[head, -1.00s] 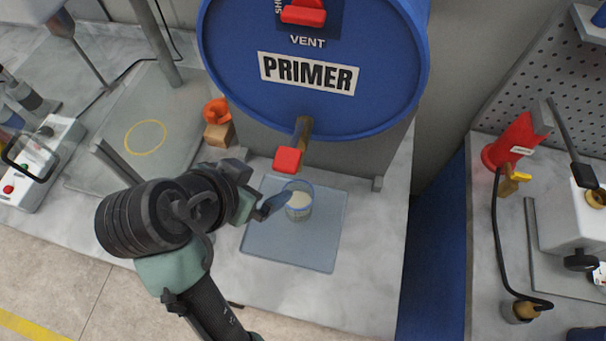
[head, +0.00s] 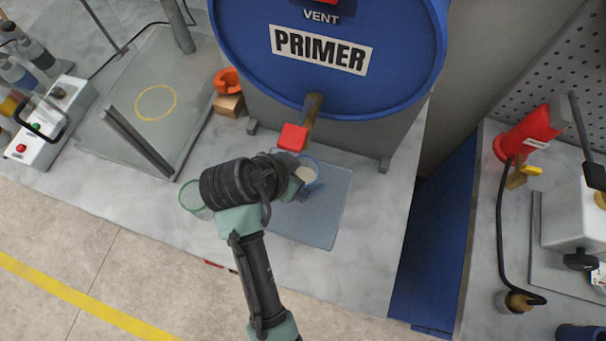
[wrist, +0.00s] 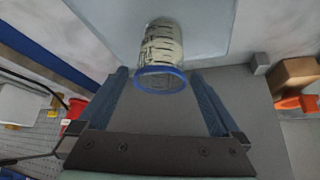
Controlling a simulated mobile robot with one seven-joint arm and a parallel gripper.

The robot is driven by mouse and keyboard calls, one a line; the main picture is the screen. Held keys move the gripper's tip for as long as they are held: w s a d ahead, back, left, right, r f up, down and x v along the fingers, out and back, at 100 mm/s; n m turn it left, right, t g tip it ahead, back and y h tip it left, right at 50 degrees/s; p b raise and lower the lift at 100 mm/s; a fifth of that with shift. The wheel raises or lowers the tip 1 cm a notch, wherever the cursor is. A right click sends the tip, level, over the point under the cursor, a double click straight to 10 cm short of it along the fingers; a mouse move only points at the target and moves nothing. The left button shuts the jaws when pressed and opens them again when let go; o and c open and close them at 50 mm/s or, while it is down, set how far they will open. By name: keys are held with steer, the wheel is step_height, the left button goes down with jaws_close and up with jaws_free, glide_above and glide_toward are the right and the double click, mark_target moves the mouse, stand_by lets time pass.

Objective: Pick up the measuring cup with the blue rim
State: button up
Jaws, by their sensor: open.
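The measuring cup with the blue rim (head: 311,172) stands on a grey-blue mat (head: 322,222) under the drum's tap. It is clear, with pale contents, and my gripper partly hides it in the head view. In the wrist view the cup (wrist: 161,52) shows dark markings on its side and its blue rim turned towards the camera. My gripper (wrist: 158,75) is open, with one blue finger to each side of the cup's rim in the picture. I see no clear contact. In the head view my gripper (head: 297,187) is at the cup's near left side.
The blue PRIMER drum (head: 330,85) and its red-handled tap (head: 293,137) overhang the mat close to the cup. A green-rimmed cup (head: 190,198) stands left of my wrist. A wood block (head: 228,105) with an orange part lies behind. The mat's front is clear.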

steer(key=shift+x, duration=1.15)
steer(key=shift+w+r, duration=0.1)
jaws_close()
steer(key=shift+r, duration=0.1)
